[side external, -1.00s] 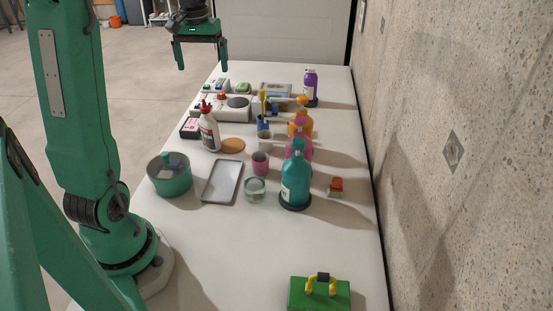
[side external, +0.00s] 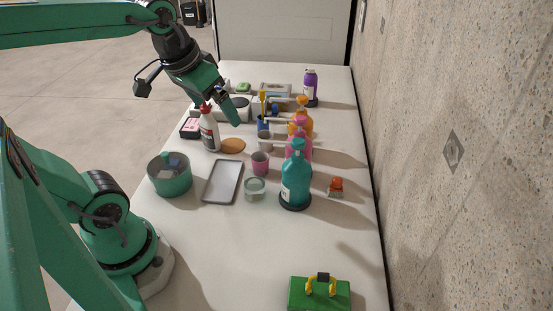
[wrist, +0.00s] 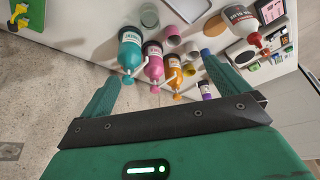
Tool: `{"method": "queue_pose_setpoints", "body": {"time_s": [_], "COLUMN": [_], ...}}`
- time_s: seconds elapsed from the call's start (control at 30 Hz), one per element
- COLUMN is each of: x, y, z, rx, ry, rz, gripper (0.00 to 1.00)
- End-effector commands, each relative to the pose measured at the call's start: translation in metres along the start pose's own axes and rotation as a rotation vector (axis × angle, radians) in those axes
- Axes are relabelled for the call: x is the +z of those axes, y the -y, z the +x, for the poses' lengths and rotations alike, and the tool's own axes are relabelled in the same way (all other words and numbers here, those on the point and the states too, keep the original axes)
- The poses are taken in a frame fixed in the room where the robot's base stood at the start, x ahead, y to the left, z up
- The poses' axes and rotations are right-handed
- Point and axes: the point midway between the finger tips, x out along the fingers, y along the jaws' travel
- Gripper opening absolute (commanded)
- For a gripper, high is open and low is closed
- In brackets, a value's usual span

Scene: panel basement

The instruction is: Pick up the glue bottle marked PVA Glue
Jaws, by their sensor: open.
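The glue bottle (side external: 209,133) is white with a red nozzle cap and a dark label, upright on the table at left of centre in the side view. In the wrist view the bottle (wrist: 240,19) is at the upper right, beyond the right finger, its label too small to read surely. My gripper (side external: 232,114) is above the table, just up and right of the bottle's cap in the side view, and appears apart from it. In the wrist view my gripper (wrist: 160,69) is open, fingers wide apart, with nothing held between them.
Teal (side external: 295,178), pink (side external: 300,137) and orange (side external: 303,117) bottles stand to the right, with a purple bottle (side external: 310,86) farther back. A green pot (side external: 170,180), grey tray (side external: 222,183) and brown disc (side external: 233,146) are near the glue bottle. A concrete wall (side external: 460,160) borders the right.

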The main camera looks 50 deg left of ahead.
Motion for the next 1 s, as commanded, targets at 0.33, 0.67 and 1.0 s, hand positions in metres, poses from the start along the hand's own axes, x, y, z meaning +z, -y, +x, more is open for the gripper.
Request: {"method": "queue_pose_setpoints", "body": {"time_s": [0.33,0.67,1.0], "x": [0.040,0.043,0.039], "y": [-0.025,-0.027,-0.025], "z": [0.005,0.006,0.006], "rx": [0.051,0.055,0.048], "ry": [-0.086,-0.090,-0.082], "rz": [0.125,0.133,0.127], "gripper": [1.00,0.84,0.84]}}
